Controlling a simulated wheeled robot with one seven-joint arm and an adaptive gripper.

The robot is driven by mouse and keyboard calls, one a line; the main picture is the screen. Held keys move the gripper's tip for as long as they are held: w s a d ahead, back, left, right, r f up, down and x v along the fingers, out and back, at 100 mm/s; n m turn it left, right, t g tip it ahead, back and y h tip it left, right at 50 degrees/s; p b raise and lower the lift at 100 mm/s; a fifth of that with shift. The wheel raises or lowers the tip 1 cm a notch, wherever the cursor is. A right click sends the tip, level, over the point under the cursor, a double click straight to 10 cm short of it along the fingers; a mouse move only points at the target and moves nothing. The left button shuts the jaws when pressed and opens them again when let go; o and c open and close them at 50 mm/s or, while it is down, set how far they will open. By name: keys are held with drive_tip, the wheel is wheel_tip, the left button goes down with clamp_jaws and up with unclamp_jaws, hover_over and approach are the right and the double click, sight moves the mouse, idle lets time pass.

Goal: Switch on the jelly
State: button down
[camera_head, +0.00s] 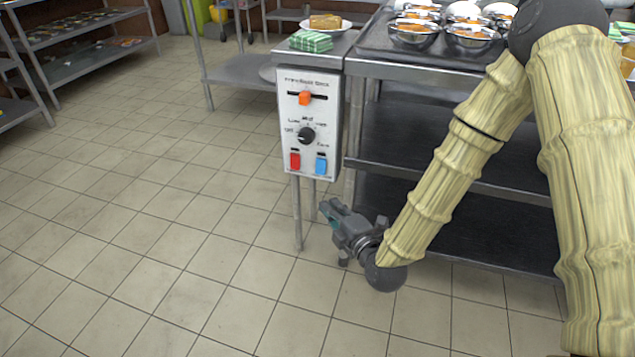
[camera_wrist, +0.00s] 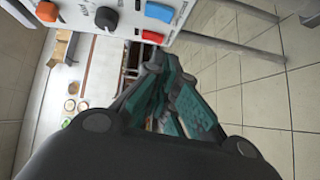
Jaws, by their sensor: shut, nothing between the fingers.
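A white control panel (camera_head: 318,112) hangs at the left end of the steel counter. It has an orange slider (camera_head: 305,97) at the top, a black knob (camera_head: 306,135) in the middle, and a red switch (camera_head: 295,161) and a blue switch (camera_head: 321,165) along the bottom. The small lettering is mostly too blurred to read. My gripper (camera_head: 328,210) is shut and empty, just below the panel in the picture. In the wrist view, my shut fingers (camera_wrist: 163,68) sit below the blue switch (camera_wrist: 159,12) and red switch (camera_wrist: 152,37), seemingly touching neither.
The steel counter (camera_head: 365,68) holds several metal bowls (camera_head: 414,36). A green-striped block (camera_head: 310,41) and a plate (camera_head: 336,29) with a brown block stand above the panel. Counter legs (camera_head: 297,215) stand near my gripper. The tiled floor at left is clear; shelves (camera_head: 70,30) stand beyond.

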sight(321, 167)
drive_tip(key=d+b+x, duration=0.1)
drive_tip(key=b+x, duration=0.2)
drive_tip(key=x, duration=0.3)
drive_tip(key=w+d+b+x, duration=0.1)
drive_tip(key=b+x, duration=0.2)
drive_tip(key=x, duration=0.4)
drive_tip(key=shift+d+f, duration=0.2)
drive_tip(key=shift+d, duration=0.1)
drive_tip(key=shift+w, duration=0.1)
